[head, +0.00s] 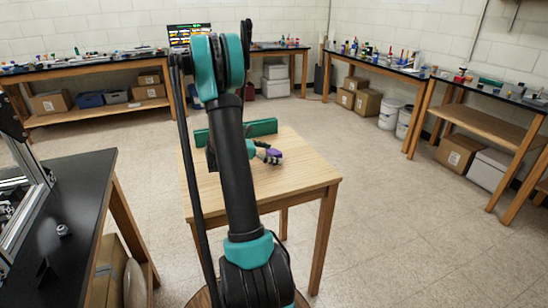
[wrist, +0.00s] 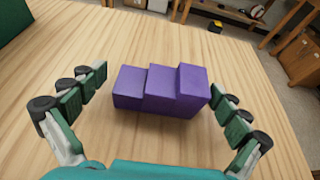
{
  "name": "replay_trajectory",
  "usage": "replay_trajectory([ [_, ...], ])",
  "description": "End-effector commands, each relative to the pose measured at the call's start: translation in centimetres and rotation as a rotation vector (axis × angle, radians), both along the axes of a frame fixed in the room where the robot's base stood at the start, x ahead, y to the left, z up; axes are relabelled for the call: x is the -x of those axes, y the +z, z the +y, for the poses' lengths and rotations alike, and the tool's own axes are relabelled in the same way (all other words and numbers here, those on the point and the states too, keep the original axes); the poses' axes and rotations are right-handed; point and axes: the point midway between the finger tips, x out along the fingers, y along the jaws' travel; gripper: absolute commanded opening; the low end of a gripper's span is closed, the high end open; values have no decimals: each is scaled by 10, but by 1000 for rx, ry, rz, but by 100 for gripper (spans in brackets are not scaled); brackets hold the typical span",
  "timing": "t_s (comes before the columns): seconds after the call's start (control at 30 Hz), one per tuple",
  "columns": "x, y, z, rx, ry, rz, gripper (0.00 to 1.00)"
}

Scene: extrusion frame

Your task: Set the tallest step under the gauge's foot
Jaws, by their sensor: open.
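A purple stepped block (wrist: 160,90) lies on the wooden table, its steps rising from left to right in the wrist view. The tallest step (wrist: 192,84) is at the right end. My gripper (wrist: 162,92) is open, with one finger on each side of the block's ends. The right finger is close to the tallest end; I cannot tell if it touches.
A green upright piece (head: 262,127) stands at the wooden table's (head: 300,178) far edge; a green corner (wrist: 12,18) shows in the wrist view. A black-topped bench (head: 75,190) with a metal frame (head: 22,215) is at the left. The floor to the right is clear.

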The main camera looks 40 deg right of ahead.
Motion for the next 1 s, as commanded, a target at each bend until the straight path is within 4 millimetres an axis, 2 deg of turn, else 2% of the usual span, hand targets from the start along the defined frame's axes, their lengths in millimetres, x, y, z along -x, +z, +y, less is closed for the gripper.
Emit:
replay_trajectory([
  [0.13,0,0,0,0,1,0,98],
  [0.6,0,0,1,0,1,0,40],
  [0.83,0,2,1,0,1,0,40],
  [1.0,0,10,1,0,1,0,40],
])
